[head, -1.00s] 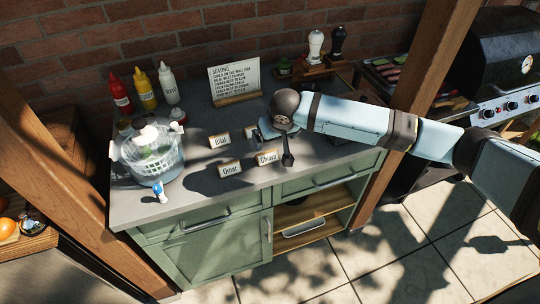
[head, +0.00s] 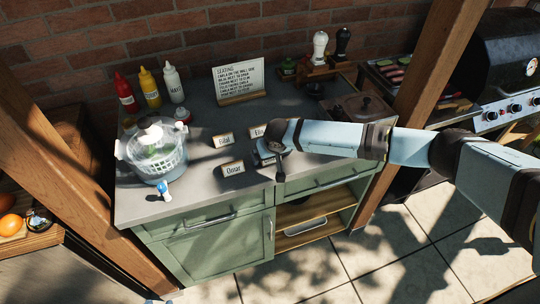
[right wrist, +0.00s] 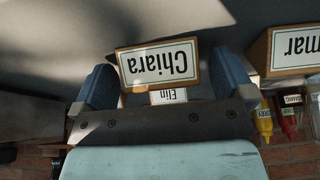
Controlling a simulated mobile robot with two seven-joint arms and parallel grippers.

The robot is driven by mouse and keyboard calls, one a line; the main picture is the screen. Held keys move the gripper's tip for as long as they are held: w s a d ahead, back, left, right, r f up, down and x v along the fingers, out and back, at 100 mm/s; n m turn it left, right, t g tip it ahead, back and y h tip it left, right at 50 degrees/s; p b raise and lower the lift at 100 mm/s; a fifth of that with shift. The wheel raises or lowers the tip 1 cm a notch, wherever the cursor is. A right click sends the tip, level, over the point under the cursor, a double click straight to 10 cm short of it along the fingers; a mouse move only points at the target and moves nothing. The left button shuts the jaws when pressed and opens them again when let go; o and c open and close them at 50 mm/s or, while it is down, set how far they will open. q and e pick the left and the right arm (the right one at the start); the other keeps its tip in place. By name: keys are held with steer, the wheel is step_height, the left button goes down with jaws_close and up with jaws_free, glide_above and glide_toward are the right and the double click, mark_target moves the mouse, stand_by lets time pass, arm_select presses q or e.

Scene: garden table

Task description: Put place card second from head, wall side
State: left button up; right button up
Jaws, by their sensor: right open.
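My right gripper (head: 267,150) is low over the grey counter near its front edge. In the right wrist view its blue fingers are open (right wrist: 164,82), one on each side of the place card "Chiara" (right wrist: 158,66). Whether they touch it I cannot tell. My arm hides that card in the head view. The card "Elin" (head: 257,131) stands behind it and also shows in the right wrist view (right wrist: 168,97). "Omar" (head: 233,168) stands to the left, and another card (head: 223,140), seemingly "Bilal", behind Omar. A seating sign (head: 240,82) stands at the back; its small text is hard to read.
A clear-walled salad bowl (head: 157,154) is at the counter's left. Red, yellow and white bottles (head: 150,88) stand behind it. Bare counter (head: 195,190) lies left of Omar.

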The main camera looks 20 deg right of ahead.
steer(key=c, duration=1)
steer(key=shift+r, duration=0.15)
